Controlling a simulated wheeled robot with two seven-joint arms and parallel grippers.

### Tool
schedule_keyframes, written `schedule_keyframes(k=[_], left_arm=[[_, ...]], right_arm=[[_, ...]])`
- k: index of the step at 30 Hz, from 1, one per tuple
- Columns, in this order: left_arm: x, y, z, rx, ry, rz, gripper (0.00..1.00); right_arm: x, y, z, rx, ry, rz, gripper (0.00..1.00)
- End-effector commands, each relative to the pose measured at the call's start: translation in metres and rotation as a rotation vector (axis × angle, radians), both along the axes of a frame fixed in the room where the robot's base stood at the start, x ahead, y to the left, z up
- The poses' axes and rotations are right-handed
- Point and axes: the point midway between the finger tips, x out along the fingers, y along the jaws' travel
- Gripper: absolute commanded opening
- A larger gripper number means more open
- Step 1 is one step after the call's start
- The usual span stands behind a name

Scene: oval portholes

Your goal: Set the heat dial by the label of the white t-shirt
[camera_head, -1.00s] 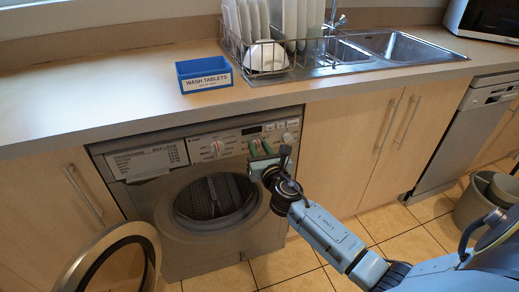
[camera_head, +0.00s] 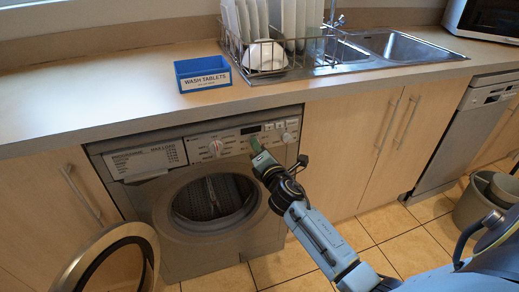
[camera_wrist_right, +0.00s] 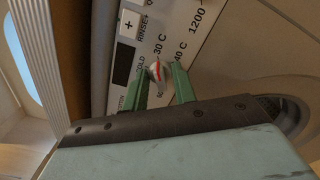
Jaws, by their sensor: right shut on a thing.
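My right gripper (camera_head: 255,144) is at the washing machine's (camera_head: 222,258) control panel, its wrist tilted. In the right wrist view its two green fingers (camera_wrist_right: 161,80) are shut on a small pale dial (camera_wrist_right: 157,69) with a red mark. Printed around this dial are COLD, 30 C and 40 C; other marks are partly hidden. I cannot tell exactly which mark the red line points at. In the head view the gripper mostly hides this dial. No white t-shirt or label shows. My left gripper is not in view.
Another dial (camera_head: 215,147) with a red mark is left on the panel, near a load chart (camera_head: 148,160). The round door (camera_head: 107,262) stands open at left. A blue wash tablets box (camera_head: 204,75) and dish rack (camera_head: 268,62) are on the counter.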

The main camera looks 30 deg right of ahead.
Motion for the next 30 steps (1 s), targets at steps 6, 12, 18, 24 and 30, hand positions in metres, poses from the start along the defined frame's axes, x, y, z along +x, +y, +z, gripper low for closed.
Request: schedule_keyframes(k=[6,12,18,24,30], left_arm=[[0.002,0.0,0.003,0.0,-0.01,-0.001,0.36],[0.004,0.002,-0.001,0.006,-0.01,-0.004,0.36],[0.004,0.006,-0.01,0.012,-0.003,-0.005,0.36],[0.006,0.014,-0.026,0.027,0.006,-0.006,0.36],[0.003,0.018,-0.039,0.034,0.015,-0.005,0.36]], right_arm=[[-0.001,0.0,-0.002,0.205,-0.046,-0.001,0.04],[-0.001,0.0,-0.002,0.389,-0.091,-0.002,0.04],[0.0,0.0,-0.003,0.573,-0.135,-0.001,0.04],[0.0,0.0,-0.003,0.749,-0.178,0.0,0.04],[0.0,0.001,-0.004,0.895,-0.212,-0.001,0.04]])
